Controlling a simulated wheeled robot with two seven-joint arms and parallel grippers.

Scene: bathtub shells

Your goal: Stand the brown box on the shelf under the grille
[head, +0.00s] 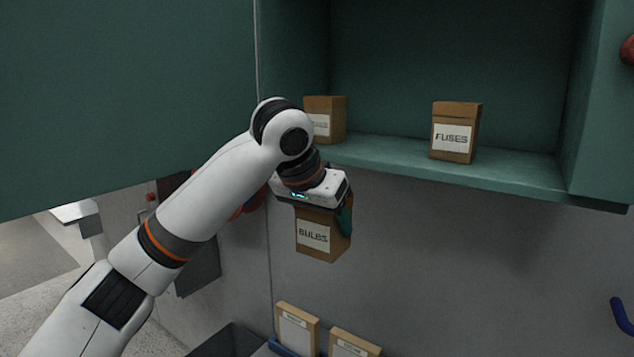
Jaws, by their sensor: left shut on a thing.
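A brown box with a white "BULBS" label (313,236) hangs upright below my left gripper (322,205), which is shut on its top. The box is in the air, in front of the grey wall and lower than the green shelf (400,156). The shelf is the floor of an open green cabinet, to the upper right of the held box. I cannot make out a grille in this view. My right gripper is not in view.
A brown "FUSES" box (455,132) stands on the shelf, and another labelled brown box (334,120) stands at its left, partly hidden by my arm. Bare shelf lies between them. A green panel (120,90) fills the upper left. Two labelled boxes (297,328) (352,345) sit low.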

